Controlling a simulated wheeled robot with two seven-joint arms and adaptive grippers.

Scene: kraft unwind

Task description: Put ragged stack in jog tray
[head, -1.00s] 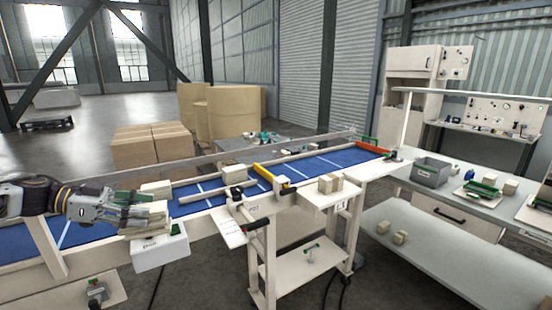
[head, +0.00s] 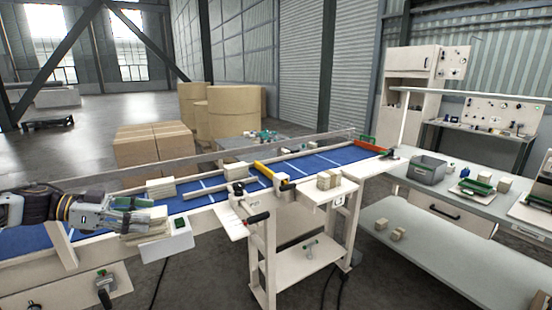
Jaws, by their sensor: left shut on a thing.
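My left gripper (head: 146,209) comes in from the left over the near edge of the blue conveyor. It is shut on a ragged stack (head: 148,226) of pale sheets, and the fingers hide part of the stack. The stack is beside a white box (head: 167,245) with a green mark on the conveyor's near side. I cannot tell whether the stack touches the box or the surface below. I cannot tell for certain which thing is the jog tray. My right gripper is not in view.
The blue belt (head: 208,202) carries other pale stacks (head: 160,188) and a yellow bar (head: 264,173). A cream stand (head: 318,198) with small blocks stands before it. A grey bin (head: 430,170) and a green-handled tray (head: 475,190) are on the right bench.

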